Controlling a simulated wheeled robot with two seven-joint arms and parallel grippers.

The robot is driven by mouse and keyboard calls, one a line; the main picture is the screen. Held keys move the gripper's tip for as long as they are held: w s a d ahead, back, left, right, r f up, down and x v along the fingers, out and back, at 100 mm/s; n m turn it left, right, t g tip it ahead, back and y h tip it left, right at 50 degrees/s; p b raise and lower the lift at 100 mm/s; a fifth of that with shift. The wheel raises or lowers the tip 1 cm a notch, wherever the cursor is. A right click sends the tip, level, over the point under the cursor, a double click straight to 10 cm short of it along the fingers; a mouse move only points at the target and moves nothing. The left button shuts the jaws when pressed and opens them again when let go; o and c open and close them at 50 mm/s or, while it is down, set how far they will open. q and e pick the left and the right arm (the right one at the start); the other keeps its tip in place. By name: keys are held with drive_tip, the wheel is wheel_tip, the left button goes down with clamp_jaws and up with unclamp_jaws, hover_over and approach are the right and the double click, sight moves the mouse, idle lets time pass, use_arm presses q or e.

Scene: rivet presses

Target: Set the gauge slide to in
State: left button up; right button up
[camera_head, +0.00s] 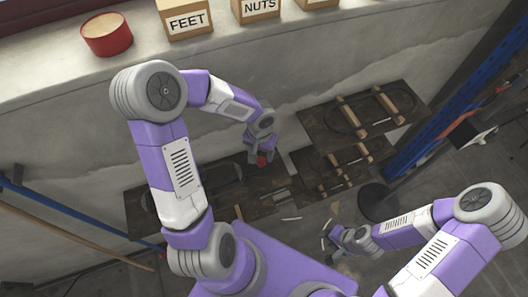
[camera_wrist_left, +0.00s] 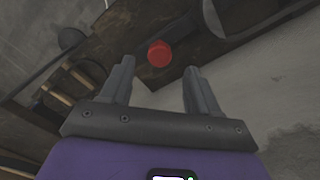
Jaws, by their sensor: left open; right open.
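A red round knob (camera_head: 262,161) sits at the dark bench near the wall, under my left gripper (camera_head: 259,155). In the left wrist view the red knob (camera_wrist_left: 159,54) shows ahead of the gap between the two fingers of my left gripper (camera_wrist_left: 160,68). The fingers are open and nothing is held between them. I cannot tell whether the knob belongs to the gauge slide, and no in or out mark is readable. A small grey metal part (camera_head: 274,197) lies on the bench just below the knob. My right gripper (camera_head: 330,238) is open, low at the right, away from the knob.
Dark wooden racks (camera_head: 318,122) with pale bars stand right of the knob. A black round disc (camera_head: 378,202) is near the floor beside a blue post (camera_head: 420,140). A red tub (camera_head: 107,36) and labelled boxes (camera_head: 186,19) stand on the ledge above.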

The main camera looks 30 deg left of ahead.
sight(261, 160)
use_arm(q)
wheel_tip(261, 160, down, 5)
drive_tip(key=shift+w+r, duration=0.1)
drive_tip(key=shift+w, duration=0.05)
drive_tip(key=shift+c, duration=0.2)
drive_tip(key=c, duration=0.5)
clamp_jaws()
